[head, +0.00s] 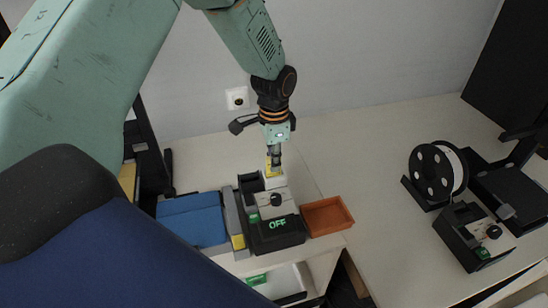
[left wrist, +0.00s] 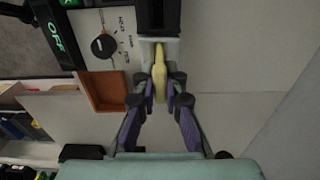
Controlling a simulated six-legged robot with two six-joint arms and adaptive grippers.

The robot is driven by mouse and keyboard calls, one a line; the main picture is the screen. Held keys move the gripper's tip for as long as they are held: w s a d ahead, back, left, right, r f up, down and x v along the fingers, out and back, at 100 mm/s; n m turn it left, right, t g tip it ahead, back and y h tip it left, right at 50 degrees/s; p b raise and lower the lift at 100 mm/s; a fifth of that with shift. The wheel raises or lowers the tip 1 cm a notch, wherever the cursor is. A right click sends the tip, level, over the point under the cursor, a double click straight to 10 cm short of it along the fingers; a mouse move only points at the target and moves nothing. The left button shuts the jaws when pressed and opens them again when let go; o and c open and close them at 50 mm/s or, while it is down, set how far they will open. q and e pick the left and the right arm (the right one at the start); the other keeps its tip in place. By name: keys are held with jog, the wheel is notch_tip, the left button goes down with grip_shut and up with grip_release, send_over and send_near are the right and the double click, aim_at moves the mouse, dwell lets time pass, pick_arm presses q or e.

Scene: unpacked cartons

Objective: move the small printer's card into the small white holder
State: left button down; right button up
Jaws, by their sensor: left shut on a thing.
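My left gripper (head: 273,157) points down over the back of a device with a black dial and a green OFF display (head: 278,224). It is shut on a yellow card (head: 273,170), which also shows nearly edge-on between the fingers in the left wrist view (left wrist: 159,75). The card's far end lies over a small light grey-white piece (left wrist: 146,52), perhaps the white holder, beside a black block (left wrist: 157,14). I cannot tell whether the card touches or enters it. The dial face (left wrist: 104,46) is left of the card there. My right gripper is not in view.
An orange tray (head: 327,216) stands right of the OFF device, and a blue box (head: 192,219) stands left of it. A second dial device (head: 474,236) and a black spool (head: 437,174) are farther right. The pale tabletop between is clear.

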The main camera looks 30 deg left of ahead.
pick_arm(q)
jog(key=shift+f, duration=0.45)
jog(key=c, duration=1.3)
grip_release()
jog(key=shift+c, duration=0.2)
jog(key=shift+r, duration=0.1)
notch_tip(320, 180, up, 12)
